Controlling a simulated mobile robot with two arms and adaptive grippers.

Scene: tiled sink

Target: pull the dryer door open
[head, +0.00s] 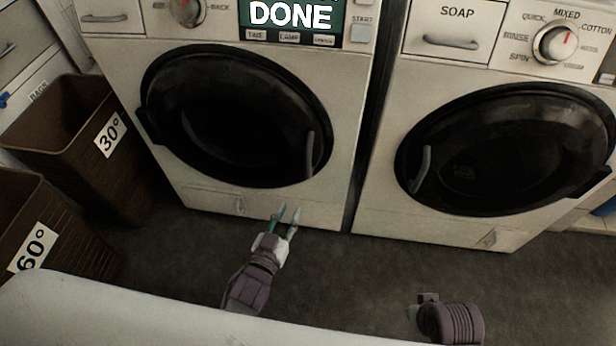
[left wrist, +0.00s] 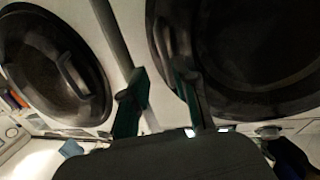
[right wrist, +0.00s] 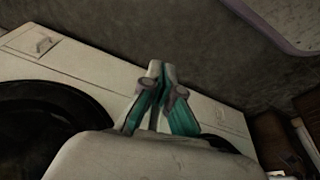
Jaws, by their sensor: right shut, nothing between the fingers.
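The dryer (head: 215,30), whose display reads DONE, is the left of two white machines in the head view. Its round black door (head: 235,120) looks closed, with a curved handle (head: 310,153) at its right edge. My left gripper (head: 288,210) is open and empty, below and a little left of the handle, apart from it. The left wrist view shows the dryer door (left wrist: 255,50) at right, its handle partly dim behind the fingers (left wrist: 160,72). My right gripper (right wrist: 161,70) is shut and empty; in the head view it is low, in front of the right machine.
The right machine (head: 450,70) has a SOAP drawer and its own black door (head: 500,150), which looks closed. Brown bins marked 30° (head: 60,140) and 60° (head: 30,220) stand at left. A pale surface (head: 130,315) lies along the bottom. Grey floor is clear between.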

